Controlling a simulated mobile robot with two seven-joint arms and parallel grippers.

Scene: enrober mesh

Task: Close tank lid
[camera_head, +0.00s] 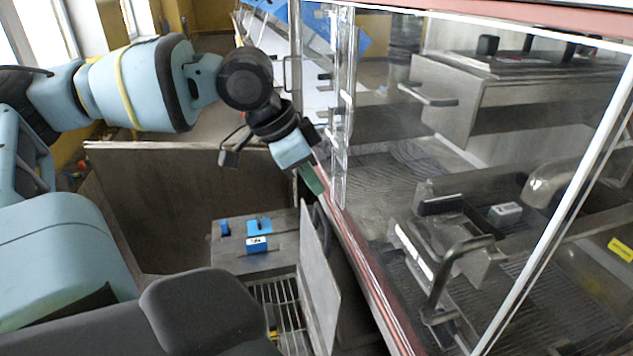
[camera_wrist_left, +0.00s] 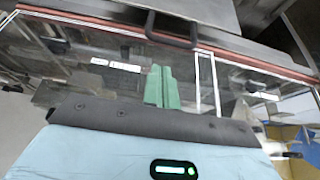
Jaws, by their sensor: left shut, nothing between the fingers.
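The tank lid (camera_head: 319,275) is a flat grey metal panel. In the head view it stands open, nearly upright, at the right side of the tank opening. A dark loop handle (camera_head: 321,226) shows at its far right side; a dark loop handle also shows at the top of the left wrist view (camera_wrist_left: 172,32). The tank opening has a metal bar grid (camera_head: 279,305). My left gripper (camera_head: 313,180), with green fingers, is shut and empty above the handle, apart from it. Its green fingers show together in the wrist view (camera_wrist_left: 162,86). My right gripper is not in view.
A glazed machine enclosure (camera_head: 344,110) with a reddish lower rail (camera_head: 372,285) stands close to the right of the lid and gripper. Small blue-and-white blocks (camera_head: 257,244) sit on the grey tank top (camera_head: 230,262). A brown panel (camera_head: 180,200) stands at left.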

